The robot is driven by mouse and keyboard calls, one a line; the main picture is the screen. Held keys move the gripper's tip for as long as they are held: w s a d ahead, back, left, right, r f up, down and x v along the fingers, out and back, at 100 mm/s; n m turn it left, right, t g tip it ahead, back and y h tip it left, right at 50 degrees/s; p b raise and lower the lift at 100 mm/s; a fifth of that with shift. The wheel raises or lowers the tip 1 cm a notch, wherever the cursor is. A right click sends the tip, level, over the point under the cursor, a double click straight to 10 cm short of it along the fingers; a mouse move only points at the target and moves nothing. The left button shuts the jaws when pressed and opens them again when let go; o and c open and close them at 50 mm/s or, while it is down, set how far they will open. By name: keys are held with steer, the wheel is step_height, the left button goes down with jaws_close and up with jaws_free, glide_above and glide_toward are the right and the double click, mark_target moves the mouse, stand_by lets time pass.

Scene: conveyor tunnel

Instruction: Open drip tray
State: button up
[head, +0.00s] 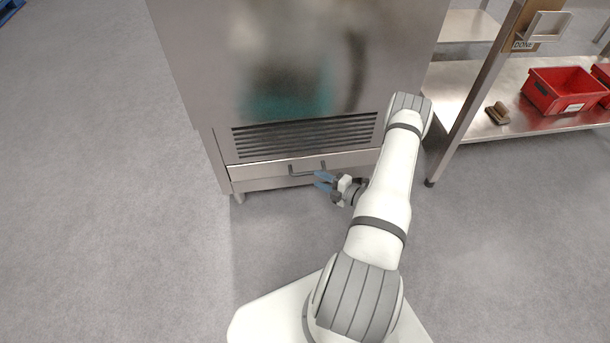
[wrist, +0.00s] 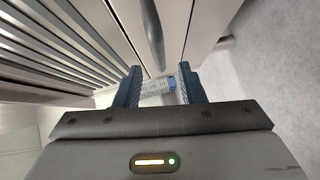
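The drip tray (head: 262,179) is a shallow steel drawer at the foot of the steel machine, under the vent slats. It looks closed, its front flush with the cabinet. Its dark bar handle (head: 307,171) is at the middle of the front; it also shows in the wrist view (wrist: 152,35). My gripper (head: 324,180) is low, at the right end of the handle. In the wrist view my gripper (wrist: 158,80) has two blue fingers apart, with the handle running down toward the gap between them. I cannot tell whether they touch it.
The vent slats (head: 305,137) lie just above the tray, and the machine (head: 215,75) rises over it. To the right stands a steel shelf (head: 475,110) with a red bin (head: 563,90) and a brown brush-like item (head: 497,113).

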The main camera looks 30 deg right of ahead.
mark_target(307, 174)
steer(key=b+x, duration=0.1)
steer(key=x, duration=0.5)
steer(key=shift+w+a+b, duration=0.15)
steer(key=shift+w+b, duration=0.05)
steer(key=shift+b, duration=0.2)
jaws_close()
